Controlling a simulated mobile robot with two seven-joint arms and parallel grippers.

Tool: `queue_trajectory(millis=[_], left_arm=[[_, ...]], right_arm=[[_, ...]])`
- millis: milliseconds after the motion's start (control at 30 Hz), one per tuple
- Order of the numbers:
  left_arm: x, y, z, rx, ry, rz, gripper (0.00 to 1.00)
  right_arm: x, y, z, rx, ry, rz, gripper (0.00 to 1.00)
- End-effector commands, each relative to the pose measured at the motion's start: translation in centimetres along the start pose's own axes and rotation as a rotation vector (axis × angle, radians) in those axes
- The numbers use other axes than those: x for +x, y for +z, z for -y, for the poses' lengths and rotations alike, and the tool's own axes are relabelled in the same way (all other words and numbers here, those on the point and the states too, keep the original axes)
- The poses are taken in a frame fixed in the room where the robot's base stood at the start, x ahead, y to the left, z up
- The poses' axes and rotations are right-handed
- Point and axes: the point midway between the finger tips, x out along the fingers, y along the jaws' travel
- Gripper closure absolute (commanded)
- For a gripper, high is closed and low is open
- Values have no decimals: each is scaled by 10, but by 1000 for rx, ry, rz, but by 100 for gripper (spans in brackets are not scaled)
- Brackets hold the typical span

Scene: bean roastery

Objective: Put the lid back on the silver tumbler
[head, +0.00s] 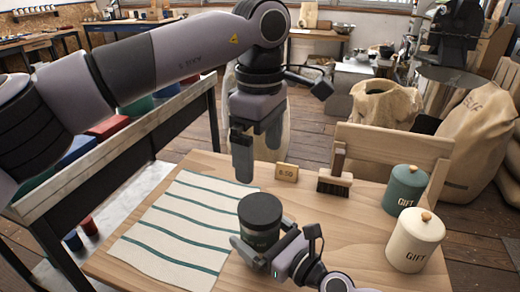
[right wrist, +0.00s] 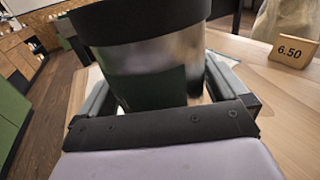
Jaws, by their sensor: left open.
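The silver tumbler (head: 262,236) stands upright at the front of the table. Its black lid (head: 261,208) sits on top of it, level as far as I can see. In the right wrist view the shiny tumbler body (right wrist: 150,75) fills the space between the fingers, with the black lid (right wrist: 140,18) above, cut off by the frame edge. My right gripper (head: 262,248) is shut on the tumbler's body from the front right. My left gripper (head: 256,162) is open and empty, pointing down above and behind the lid, apart from it.
A striped cloth (head: 180,225) lies left of the tumbler. A price sign (head: 287,172) and a brush (head: 335,182) stand behind. A green canister (head: 405,188) and a cream canister (head: 414,240) stand at the right. The table between tumbler and canisters is clear.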

Motion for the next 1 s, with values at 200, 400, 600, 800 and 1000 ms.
queue_trajectory(millis=[200, 400, 600, 800, 1000], left_arm=[[0, 0, 0, 0, 0, 0, 0], [1, 0, 0, 0, 0, 0, 0], [4, 0, 0, 0, 0, 0, 0], [7, 0, 0, 0, 0, 0, 0], [7, 0, 0, 0, 0, 0, 0]], right_arm=[[-1, 0, 0, 0, 0, 0, 0], [-21, -1, 0, 0, 0, -2, 0], [-50, -1, 0, 0, 0, -2, 0], [-68, -1, 0, 0, 0, 0, 0], [-72, 0, 0, 0, 0, 0, 0]])
